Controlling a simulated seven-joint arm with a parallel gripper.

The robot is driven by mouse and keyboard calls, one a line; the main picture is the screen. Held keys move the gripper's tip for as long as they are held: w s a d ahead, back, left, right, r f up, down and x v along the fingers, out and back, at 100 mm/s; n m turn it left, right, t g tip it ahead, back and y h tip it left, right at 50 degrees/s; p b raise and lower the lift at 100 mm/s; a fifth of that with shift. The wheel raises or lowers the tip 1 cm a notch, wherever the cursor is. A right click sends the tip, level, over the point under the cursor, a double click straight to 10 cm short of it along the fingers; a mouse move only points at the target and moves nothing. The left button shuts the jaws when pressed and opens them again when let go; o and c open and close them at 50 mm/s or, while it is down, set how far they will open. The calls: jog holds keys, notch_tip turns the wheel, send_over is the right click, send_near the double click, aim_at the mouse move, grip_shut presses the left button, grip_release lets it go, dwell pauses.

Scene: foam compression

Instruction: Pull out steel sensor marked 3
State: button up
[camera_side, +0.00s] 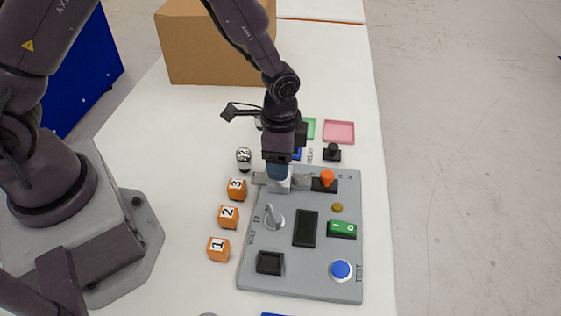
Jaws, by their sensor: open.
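My gripper (281,182) points down over the back left corner of the grey panel (275,288). Its jaws are spread to left and right, around or just above a small pale block whose top is hidden by the gripper. I cannot read any mark on it. An orange cube marked 3 (237,189) stands just left of the panel and of my gripper. A shiny steel cylinder (244,158) with a dark-figured label, seemingly a 2, stands upright behind that cube. No steel piece clearly marked 3 shows; part of the area behind my gripper is hidden.
Orange cubes marked 2 (228,217) and 1 (218,248) stand left of the panel. The panel carries a lever (272,218), an orange knob (327,178), a green switch (342,229) and a blue button (341,270). A pink tray (339,132) and cardboard box (210,45) lie behind.

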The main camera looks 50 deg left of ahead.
dwell(0.4)
grip_shut()
jog(key=shift+r, duration=3)
